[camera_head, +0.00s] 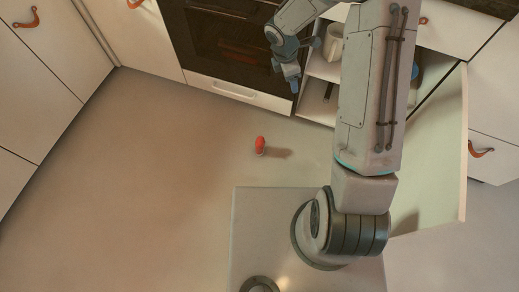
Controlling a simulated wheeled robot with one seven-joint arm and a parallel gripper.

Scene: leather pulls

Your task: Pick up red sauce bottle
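A small red sauce bottle (260,145) stands on the floor in the middle of the head view, in front of the oven and casting a shadow to the right. It appears upright. My gripper (291,82) is above and slightly right of it in the picture, near the oven front and the open cabinet. The gripper is apart from the bottle. Its fingers look small and close together, and I cannot tell whether they are open or shut. I see nothing clearly held.
An open cabinet (313,98) shows shelves with a white mug (333,42). Its open door (440,160) juts out at the right. The oven (225,45) with a drawer (240,92) is at the back. White cupboards line the left. The floor (150,180) left of the bottle is clear.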

